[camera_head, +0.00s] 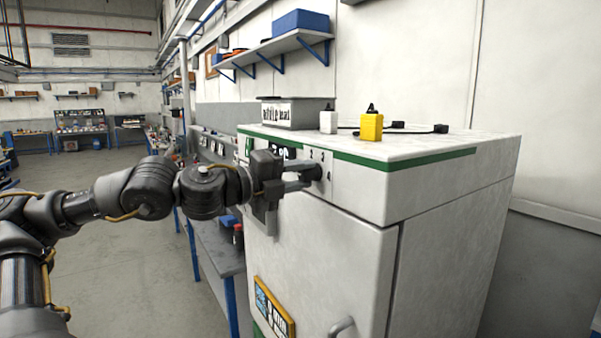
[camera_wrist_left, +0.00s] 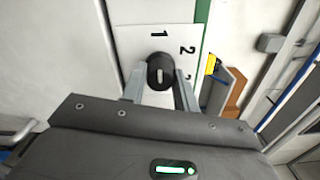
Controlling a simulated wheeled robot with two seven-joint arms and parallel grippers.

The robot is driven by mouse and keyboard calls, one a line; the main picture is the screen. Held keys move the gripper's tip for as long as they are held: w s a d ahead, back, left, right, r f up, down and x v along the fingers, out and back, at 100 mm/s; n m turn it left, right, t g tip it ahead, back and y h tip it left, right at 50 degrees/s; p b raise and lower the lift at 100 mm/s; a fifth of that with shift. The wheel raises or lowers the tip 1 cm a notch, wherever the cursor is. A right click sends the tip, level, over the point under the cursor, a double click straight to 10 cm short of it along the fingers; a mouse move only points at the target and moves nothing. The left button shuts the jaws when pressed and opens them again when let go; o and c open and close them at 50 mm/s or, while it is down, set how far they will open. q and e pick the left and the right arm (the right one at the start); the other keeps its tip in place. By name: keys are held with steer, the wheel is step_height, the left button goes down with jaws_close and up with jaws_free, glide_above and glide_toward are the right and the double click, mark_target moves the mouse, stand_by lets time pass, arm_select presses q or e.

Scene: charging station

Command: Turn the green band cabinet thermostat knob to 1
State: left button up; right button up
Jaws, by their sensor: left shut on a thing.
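The green band cabinet (camera_head: 345,230) is white with a green stripe along its top edge. Its thermostat knob (camera_wrist_left: 153,66) is a round black knob with a short white mark, on a white dial plate (camera_wrist_left: 130,42). In the left wrist view the numeral 1 stands straight above the knob, with 2 and a partly hidden 3 to the right. The white mark lies roughly in line with the 1. My left gripper (camera_head: 306,174) is shut on the knob, with one finger (camera_wrist_left: 134,84) on each side. My right gripper is not in view.
On the cabinet top stand a grey labelled box (camera_head: 292,113), a white block (camera_head: 328,122), a yellow block (camera_head: 371,127) and black plugs with a cable. A door handle (camera_head: 342,327) sticks out low on the cabinet front. A workbench (camera_head: 217,250) stands behind my left arm.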

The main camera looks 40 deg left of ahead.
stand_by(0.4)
arm_select(q)
steer(key=o, duration=1)
steer(key=shift+s, duration=0.1)
steer(key=shift+b+v, duration=1)
steer(key=shift+v, duration=0.15)
steer(key=b+v, duration=0.8)
steer(key=shift+s+a, duration=0.15)
